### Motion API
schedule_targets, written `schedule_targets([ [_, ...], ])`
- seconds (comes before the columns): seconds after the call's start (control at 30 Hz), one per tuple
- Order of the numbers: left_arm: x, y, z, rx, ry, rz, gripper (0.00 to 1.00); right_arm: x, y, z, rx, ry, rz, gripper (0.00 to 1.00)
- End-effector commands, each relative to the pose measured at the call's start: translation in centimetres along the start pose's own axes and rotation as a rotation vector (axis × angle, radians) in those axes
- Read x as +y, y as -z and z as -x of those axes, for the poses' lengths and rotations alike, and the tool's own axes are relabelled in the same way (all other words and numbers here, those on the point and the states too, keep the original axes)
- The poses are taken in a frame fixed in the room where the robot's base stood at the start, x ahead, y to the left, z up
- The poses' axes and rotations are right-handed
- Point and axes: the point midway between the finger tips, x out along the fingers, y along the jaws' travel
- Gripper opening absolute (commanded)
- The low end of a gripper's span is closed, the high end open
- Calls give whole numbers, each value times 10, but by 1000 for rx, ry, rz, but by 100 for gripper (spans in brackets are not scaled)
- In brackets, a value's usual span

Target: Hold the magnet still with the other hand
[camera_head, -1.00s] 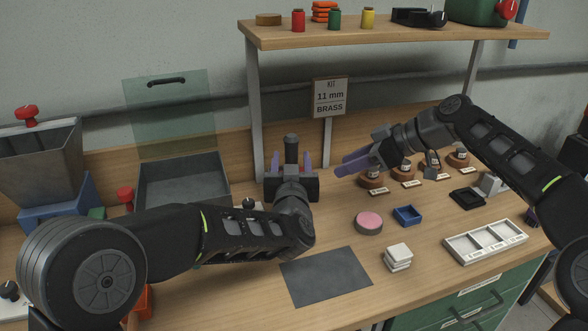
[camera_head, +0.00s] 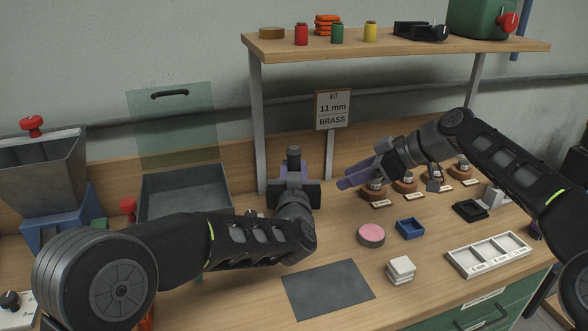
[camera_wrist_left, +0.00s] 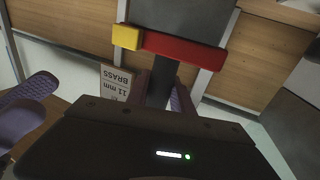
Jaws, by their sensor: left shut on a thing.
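My left gripper (camera_head: 293,170) is shut on a dark upright stem (camera_head: 293,153) above the back of the bench. In the left wrist view this stem (camera_wrist_left: 160,82) runs between the fingers to a red bar with a yellow end (camera_wrist_left: 185,49), which I take for the magnet. A dark grey block shows against the bar's far side; I cannot tell whether it is joined. In the head view the bar is hidden. My right gripper (camera_head: 365,163) is open and empty, to the right of the left one. Its purple fingers (camera_wrist_left: 28,105) show at the left wrist view's left edge.
Several brass weights on wooden stands (camera_head: 407,183) are behind my right gripper. A pink-topped disc (camera_head: 371,235), a blue tray (camera_head: 410,228), white blocks (camera_head: 400,269) and a white sorting tray (camera_head: 490,256) lie in front. A dark mat (camera_head: 328,290) is clear. A shelf (camera_head: 400,45) overhangs the back.

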Motion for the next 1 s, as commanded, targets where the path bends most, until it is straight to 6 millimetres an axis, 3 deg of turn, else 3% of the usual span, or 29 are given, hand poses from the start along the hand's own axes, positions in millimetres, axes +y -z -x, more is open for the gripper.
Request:
schedule_targets([
  [0.13, 0, 0, 0, 0, 0, 0, 0, 0, 0, 0, 0, 0, 0, 36],
  [1.0, 0, 0, 0, 0, 0, 0, 0, 0, 0, 0, 0, 0, 0, 36],
])
